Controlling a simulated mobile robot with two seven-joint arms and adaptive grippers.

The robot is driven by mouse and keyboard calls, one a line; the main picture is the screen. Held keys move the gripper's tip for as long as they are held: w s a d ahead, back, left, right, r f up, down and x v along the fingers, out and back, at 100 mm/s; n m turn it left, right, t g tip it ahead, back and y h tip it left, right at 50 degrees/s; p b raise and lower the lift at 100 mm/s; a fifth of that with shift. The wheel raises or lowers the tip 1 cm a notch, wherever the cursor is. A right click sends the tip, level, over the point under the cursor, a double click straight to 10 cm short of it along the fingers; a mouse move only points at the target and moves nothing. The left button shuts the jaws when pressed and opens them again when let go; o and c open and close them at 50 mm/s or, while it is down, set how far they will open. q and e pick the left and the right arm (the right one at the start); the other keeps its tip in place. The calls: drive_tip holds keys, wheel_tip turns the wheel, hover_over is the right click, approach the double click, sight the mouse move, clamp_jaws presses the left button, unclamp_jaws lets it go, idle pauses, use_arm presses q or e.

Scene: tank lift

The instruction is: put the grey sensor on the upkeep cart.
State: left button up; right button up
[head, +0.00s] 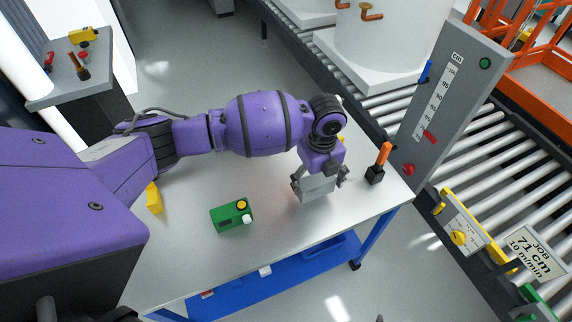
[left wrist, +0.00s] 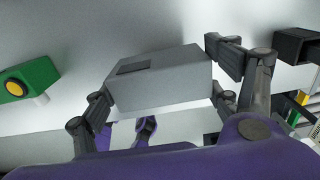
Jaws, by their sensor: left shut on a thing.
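The grey sensor is a box-shaped block (head: 318,190) held over the right part of the white top of the upkeep cart (head: 280,240). My left gripper (head: 320,183) points down and is shut on the sensor, with a finger on each side of it. In the left wrist view the sensor (left wrist: 165,82) lies between both fingers and has a dark rectangle on its face. I cannot tell whether its underside touches the cart top. My right gripper is in neither view.
A green box (head: 231,216) with yellow and white knobs, a yellow block (head: 153,198) and an orange-handled tool in a black holder (head: 375,174) are on the cart. A grey gauge panel (head: 445,100) and roller conveyor stand at right. The front cart top is clear.

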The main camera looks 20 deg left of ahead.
sight(315, 185)
use_arm(q)
drive_tip(key=shift+w+f, duration=0.25)
drive_tip(key=shift+w, duration=0.1)
drive_tip(key=shift+f, duration=1.35)
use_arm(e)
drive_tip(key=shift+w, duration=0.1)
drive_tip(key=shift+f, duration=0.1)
use_arm(q)
drive_tip(key=shift+f, duration=0.2)
drive_tip(key=o, duration=1)
drive_tip(key=shift+c, duration=0.2)
drive_tip(key=shift+o, duration=1.2)
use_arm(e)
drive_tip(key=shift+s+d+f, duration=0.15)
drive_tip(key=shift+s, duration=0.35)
